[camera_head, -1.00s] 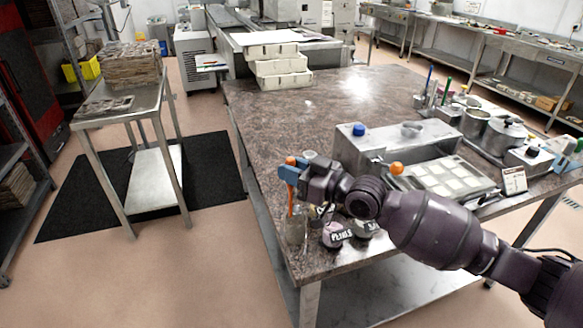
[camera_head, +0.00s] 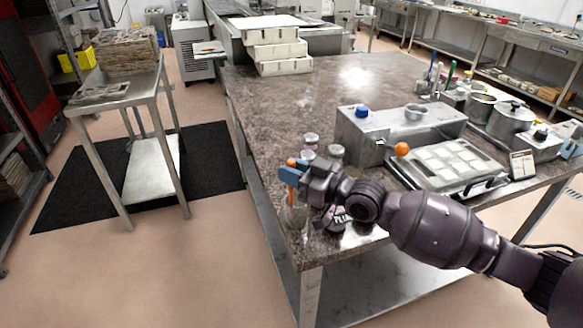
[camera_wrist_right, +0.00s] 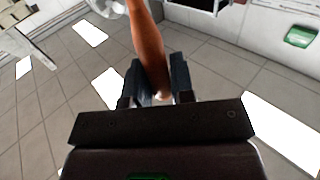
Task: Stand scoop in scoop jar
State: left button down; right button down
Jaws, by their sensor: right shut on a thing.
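The scoop has an orange handle (camera_head: 290,195) and hangs roughly upright below my right gripper (camera_head: 291,175). The gripper's blue fingers are shut on the handle, whose orange end shows just above them. In the right wrist view the handle (camera_wrist_right: 150,50) runs up from between the fingers. The scoop jar (camera_head: 293,218) is clear glass and stands near the table's front left corner, right below the gripper. The scoop's lower end overlaps the jar's mouth; I cannot tell how deep it is. My left gripper is not in view.
Several small lidded jars (camera_head: 311,140) stand behind and beside my right gripper, close to it. A labelled jar (camera_head: 338,217) is partly hidden by my wrist. A steel box (camera_head: 385,133) and a tray of pale squares (camera_head: 450,165) stand to the right. The table's left middle is clear.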

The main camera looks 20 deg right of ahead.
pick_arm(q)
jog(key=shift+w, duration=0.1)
pick_arm(e)
jog(key=shift+f, duration=0.1)
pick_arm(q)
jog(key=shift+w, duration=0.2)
pick_arm(e)
jog(key=c, duration=0.9)
grip_release()
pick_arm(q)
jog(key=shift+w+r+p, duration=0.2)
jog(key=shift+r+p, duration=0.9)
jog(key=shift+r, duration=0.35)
pick_arm(e)
notch_tip(320, 180, up, 20)
